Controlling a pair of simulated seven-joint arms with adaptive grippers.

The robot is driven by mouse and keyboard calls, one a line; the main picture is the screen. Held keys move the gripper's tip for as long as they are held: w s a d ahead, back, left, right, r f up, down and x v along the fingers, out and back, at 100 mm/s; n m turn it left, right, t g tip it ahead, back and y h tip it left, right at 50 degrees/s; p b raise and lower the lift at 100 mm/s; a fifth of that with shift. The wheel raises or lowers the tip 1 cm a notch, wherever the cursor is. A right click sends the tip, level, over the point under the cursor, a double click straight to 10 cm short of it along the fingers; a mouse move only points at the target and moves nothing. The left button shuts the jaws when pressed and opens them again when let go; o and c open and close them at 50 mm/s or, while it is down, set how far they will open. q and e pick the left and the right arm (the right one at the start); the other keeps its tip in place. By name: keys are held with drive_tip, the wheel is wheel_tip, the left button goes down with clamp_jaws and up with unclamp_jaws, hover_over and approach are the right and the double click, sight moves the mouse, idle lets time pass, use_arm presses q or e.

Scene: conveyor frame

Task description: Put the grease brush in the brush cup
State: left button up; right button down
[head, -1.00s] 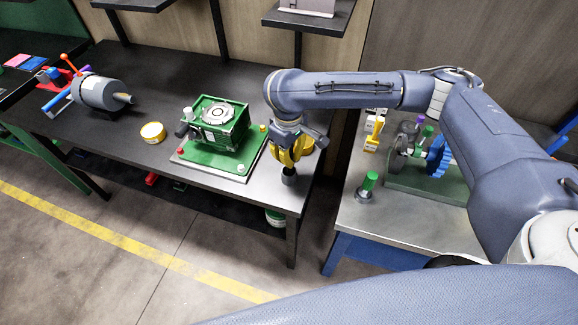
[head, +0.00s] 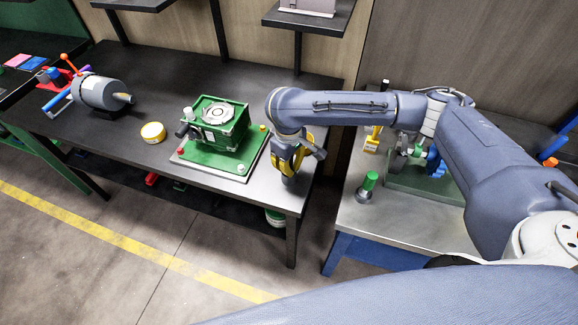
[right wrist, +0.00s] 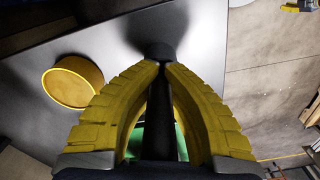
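My right gripper (head: 289,176) is low over the front right corner of the dark table. In the right wrist view, its yellow fingers (right wrist: 160,66) close in from both sides on a slim dark upright rod, which I take for the grease brush (right wrist: 160,110). Its wider dark end (right wrist: 161,53) sticks out past the fingertips, close over the grey tabletop. I cannot tell whether it touches the table. A round yellow container (right wrist: 78,84) stands left of the fingers. I cannot tell whether it is the brush cup. My left gripper is not in view.
Left of the gripper is a green machine (head: 218,127) on a green plate (head: 238,167). A yellow tin (head: 153,132) and grey motor (head: 98,92) stand farther left. Across a gap, the right-hand table (head: 375,222) holds a green-topped peg (head: 369,182) and a gear assembly.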

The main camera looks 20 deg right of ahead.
drive_tip(key=c, duration=1.6)
unclamp_jaws()
drive_tip(key=shift+r, duration=6.1)
